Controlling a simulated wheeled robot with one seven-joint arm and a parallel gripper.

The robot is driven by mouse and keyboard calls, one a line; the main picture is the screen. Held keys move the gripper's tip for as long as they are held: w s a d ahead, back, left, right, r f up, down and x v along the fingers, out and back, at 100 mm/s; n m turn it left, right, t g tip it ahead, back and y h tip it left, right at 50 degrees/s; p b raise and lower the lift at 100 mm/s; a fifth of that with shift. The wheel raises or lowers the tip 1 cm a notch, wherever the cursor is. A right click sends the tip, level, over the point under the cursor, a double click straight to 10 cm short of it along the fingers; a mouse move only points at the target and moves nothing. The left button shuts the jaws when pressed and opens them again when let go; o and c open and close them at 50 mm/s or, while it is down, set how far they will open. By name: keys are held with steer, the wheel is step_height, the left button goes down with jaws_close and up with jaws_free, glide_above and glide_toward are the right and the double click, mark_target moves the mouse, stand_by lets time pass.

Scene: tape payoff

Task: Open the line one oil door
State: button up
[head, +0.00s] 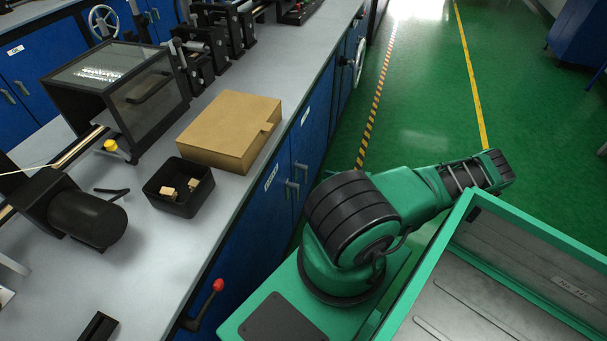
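Blue cabinet doors (275,215) line the front of the grey bench, left of my arm. Two small upright handles (291,189) and (301,168) sit close together where two doors meet, and these doors look shut. My green arm stretches to the right, away from the doors. My gripper is not in view.
On the bench are a cardboard box (230,128), a black bin (178,190) with small tan blocks, and a black machine with a clear cover (125,85). A red-knobbed lever (217,286) sticks out from the bench front. Green floor (430,90) is clear beyond my arm.

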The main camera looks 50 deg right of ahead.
glide_above(305, 183)
steer(key=shift+w+d, duration=0.3)
stand_by(0.3)
jaws_close()
